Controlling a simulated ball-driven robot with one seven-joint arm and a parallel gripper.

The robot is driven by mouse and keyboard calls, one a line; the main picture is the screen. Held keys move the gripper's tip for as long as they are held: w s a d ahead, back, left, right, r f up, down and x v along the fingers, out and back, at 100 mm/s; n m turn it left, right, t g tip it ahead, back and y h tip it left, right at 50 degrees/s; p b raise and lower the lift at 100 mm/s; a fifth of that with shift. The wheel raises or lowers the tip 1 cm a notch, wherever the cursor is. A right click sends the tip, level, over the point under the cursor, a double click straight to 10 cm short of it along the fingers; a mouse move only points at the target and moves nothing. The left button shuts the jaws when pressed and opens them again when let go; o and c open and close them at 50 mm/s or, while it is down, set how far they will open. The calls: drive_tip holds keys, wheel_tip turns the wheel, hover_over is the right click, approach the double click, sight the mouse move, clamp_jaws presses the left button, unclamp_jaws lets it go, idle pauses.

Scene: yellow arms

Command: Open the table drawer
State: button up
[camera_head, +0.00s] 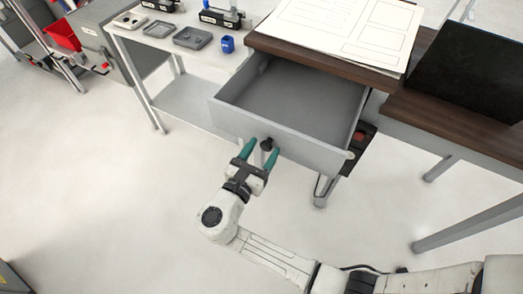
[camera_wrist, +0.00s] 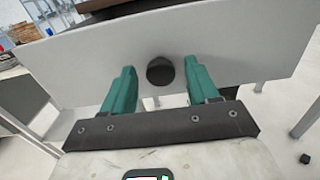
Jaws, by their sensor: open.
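The table drawer (camera_head: 285,139) is grey and stands pulled well out from under the brown table top (camera_head: 378,74); its inside is visible and looks empty. A round black knob (camera_head: 266,144) sits on its front panel. My gripper (camera_head: 261,153) has green fingers and is open at the drawer front, one finger on each side of the knob. In the wrist view the knob (camera_wrist: 160,71) shows between and slightly beyond the open fingers (camera_wrist: 158,78), with gaps on both sides. The drawer front (camera_wrist: 225,62) fills the wrist view behind them.
A white side table (camera_head: 190,55) with grey trays and a small blue item (camera_head: 227,44) stands left of the drawer. Paper sheets (camera_head: 345,30) lie on the table top. A black panel (camera_head: 470,70) is at right. The floor in front is clear.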

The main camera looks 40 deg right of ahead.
drive_tip(key=b+v, duration=0.1)
drive_tip(key=v, duration=0.9)
drive_tip(key=shift+a+b, duration=0.35)
drive_tip(key=shift+b, duration=0.05)
drive_tip(key=shift+s, duration=0.15)
drive_tip(key=s+d+f+m+g+y, duration=0.6)
drive_tip(key=s+d+f+m+y, duration=0.25)
drive_tip(key=d+m, duration=0.3)
drive_tip(key=s+f+m+y, duration=0.1)
drive_tip(key=s+m+y, duration=0.7)
drive_tip(key=m, duration=0.3)
drive_tip(key=shift+s+a+f+t, duration=0.15)
drive_tip(key=shift+s+a+t, duration=0.2)
drive_tip(key=shift+a+t, duration=0.1)
